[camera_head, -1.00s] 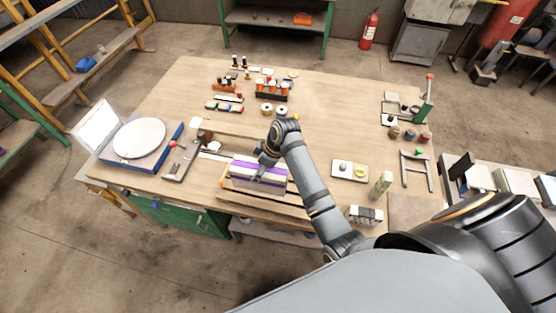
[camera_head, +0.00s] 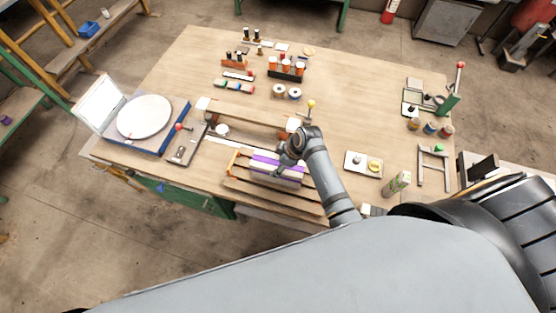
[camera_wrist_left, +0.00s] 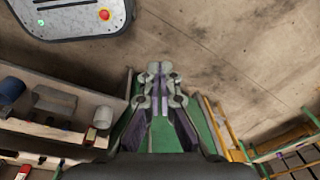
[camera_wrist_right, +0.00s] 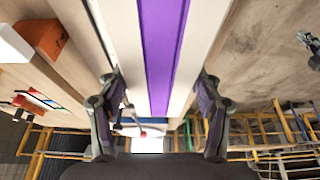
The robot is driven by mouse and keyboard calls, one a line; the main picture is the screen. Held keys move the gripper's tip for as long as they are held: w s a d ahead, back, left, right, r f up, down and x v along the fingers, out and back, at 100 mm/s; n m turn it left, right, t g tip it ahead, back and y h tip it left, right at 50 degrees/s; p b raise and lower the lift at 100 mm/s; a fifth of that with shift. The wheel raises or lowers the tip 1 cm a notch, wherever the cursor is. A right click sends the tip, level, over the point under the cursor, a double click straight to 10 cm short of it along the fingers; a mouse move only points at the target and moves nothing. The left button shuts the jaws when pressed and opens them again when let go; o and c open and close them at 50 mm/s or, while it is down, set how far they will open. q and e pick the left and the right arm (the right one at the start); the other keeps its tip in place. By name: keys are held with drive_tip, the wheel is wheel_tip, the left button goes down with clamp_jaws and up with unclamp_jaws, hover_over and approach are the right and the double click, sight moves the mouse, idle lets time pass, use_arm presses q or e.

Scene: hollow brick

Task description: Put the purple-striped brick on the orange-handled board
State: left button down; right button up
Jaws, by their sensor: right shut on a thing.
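The purple-striped brick (camera_head: 279,166) is pale with a purple band and lies lengthwise over the orange-handled board (camera_head: 262,194) at the table's front edge. One orange handle (camera_head: 233,160) shows at the brick's left end. I cannot tell whether the brick touches the board. My right gripper (camera_head: 283,162) is shut on the brick from above. In the right wrist view the brick (camera_wrist_right: 160,50) runs between the two fingers. My left gripper (camera_wrist_left: 160,72) shows only in the left wrist view, its fingertips together and empty, away from the brick.
A wooden bridge-like piece (camera_head: 245,112) stands behind the brick. A red-knobbed tool (camera_head: 186,146) and a blue-based scale (camera_head: 148,118) are to the left.

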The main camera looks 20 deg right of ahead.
drive_tip(key=shift+s+a+r, duration=0.1)
drive_tip(key=shift+s, duration=0.4)
drive_tip(key=o, duration=1.6)
drive_tip(key=shift+s, duration=0.1)
drive_tip(key=shift+o, duration=1)
drive_tip(key=shift+w, duration=0.2)
drive_tip(key=shift+s, duration=0.1)
drive_tip(key=shift+d+r, duration=0.2)
drive_tip(key=shift+r, duration=0.1)
use_arm(q)
drive_tip(key=shift+s+a+f+b, duration=0.25)
drive_tip(key=shift+s+f+b, duration=0.7)
drive_tip(key=shift+f+b, duration=0.1)
use_arm(e)
drive_tip(key=v, duration=1.1)
drive_tip(key=shift+r, duration=0.2)
drive_tip(key=shift+s, duration=0.2)
